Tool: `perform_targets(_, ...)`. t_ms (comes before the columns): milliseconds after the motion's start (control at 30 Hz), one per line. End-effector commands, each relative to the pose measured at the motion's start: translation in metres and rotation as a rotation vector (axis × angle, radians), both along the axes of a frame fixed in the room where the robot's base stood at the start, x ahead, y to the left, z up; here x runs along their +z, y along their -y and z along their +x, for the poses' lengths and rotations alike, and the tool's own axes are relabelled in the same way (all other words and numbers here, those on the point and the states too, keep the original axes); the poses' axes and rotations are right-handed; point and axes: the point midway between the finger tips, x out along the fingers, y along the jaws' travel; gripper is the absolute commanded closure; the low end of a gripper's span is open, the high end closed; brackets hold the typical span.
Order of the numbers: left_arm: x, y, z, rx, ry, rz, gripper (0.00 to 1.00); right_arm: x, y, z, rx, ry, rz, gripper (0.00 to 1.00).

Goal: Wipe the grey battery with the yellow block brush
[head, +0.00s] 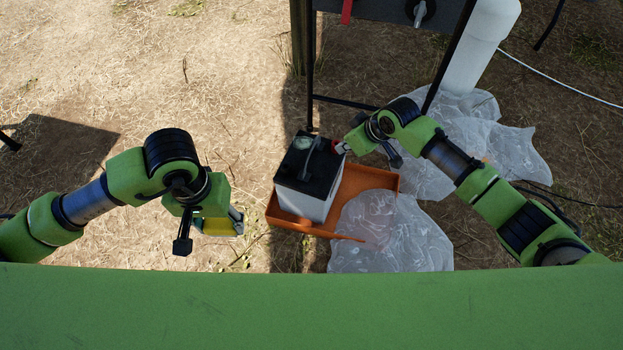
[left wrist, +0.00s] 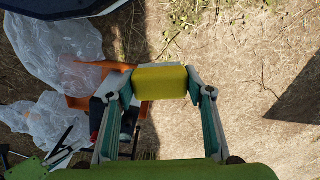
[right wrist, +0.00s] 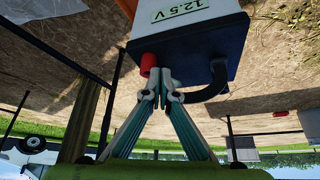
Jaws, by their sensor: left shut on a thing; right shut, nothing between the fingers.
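The grey battery (head: 310,195) has a black top with a handle and stands upright in an orange tray (head: 350,228). In the right wrist view the battery (right wrist: 190,22) shows a "12.5 V" label and a red terminal cap. My left gripper (head: 212,232) is shut on the yellow block brush (head: 220,227), held to the left of the tray and apart from the battery. The brush (left wrist: 160,82) lies between the fingertips in the left wrist view. My right gripper (right wrist: 160,82) is shut and empty, its tips close beside the red cap; whether they touch it I cannot tell.
Crumpled clear plastic sheets (head: 390,240) lie in front of and to the right of the tray. A dark table frame (head: 345,102) and a white pipe (head: 478,50) stand behind. The straw-covered ground left of the tray is clear.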

Motion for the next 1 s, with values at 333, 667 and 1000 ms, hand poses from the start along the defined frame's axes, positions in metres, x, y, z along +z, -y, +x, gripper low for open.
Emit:
perform_targets(333,-0.004,0.0,0.0,0.0,0.0,0.0,0.7,-0.008,0.0,0.0,0.0,0.0,0.0,1.0)
perform_targets(667,-0.008,0.0,0.0,0.0,0.0,0.0,0.7,-0.014,0.0,0.0,0.001,0.001,0.0,1.0)
perform_targets(1000,-0.011,0.0,0.0,0.0,0.0,0.0,0.7,-0.021,0.0,0.0,0.001,0.001,0.0,1.0)
